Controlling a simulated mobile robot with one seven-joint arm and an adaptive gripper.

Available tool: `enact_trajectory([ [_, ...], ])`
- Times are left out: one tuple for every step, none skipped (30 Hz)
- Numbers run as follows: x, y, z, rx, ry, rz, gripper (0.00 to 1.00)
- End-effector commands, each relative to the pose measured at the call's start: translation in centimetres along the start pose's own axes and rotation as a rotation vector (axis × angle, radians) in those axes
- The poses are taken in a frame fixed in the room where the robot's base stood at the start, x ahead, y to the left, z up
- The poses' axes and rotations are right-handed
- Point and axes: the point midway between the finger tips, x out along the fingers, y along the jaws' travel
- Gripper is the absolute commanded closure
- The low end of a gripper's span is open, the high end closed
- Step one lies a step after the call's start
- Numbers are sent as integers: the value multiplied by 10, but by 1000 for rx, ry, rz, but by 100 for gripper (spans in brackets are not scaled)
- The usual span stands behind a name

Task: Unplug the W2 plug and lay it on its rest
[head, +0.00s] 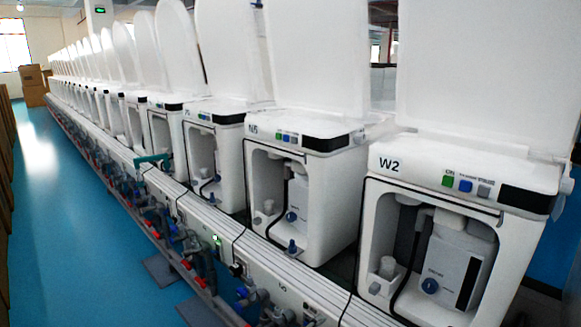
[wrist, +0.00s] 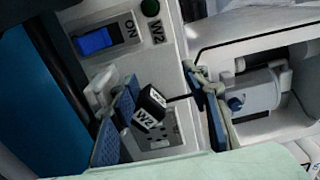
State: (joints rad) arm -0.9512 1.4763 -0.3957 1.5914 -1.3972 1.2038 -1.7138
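The black W2 plug (wrist: 150,108), with white W2 labels, stands at a white socket plate (wrist: 172,136) in the wrist view. It appears seated there, though its pins are hidden. A thin black cable leaves it toward the right finger. My gripper (wrist: 162,84) is open, with one blue-padded finger on each side of the plug. The left finger is close to the plug; contact cannot be told. The right finger is clearly apart from it. A white bracket (wrist: 103,88) stands beside the left finger; whether it is the rest is unclear.
The white W2 toilet unit (head: 405,190) stands at the right of a long row. The blue floor (head: 60,220) at left is clear.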

Motion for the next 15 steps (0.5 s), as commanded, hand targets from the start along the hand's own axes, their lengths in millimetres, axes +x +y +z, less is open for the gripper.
enact_trajectory([
  [-1,7,-1,-4,-1,15,46],
  [-1,8,-1,-3,-1,16,46],
  [-1,8,-1,-3,-2,17,46],
  [-1,8,-1,-3,-3,17,46],
  [-1,8,0,-3,-3,18,46],
  [-1,9,0,-3,-3,18,46],
  [-2,9,0,-2,-4,18,46],
  [-2,9,0,-2,-4,18,46],
  [-2,9,0,-2,-5,19,46],
  [-2,9,0,-2,-5,19,46],
  [-3,9,0,-2,-5,20,46],
  [-5,10,1,-1,-6,20,46],
  [-7,10,1,-1,-7,20,46],
  [-10,10,1,-1,-7,21,46],
  [-15,10,2,-1,-9,22,46],
])
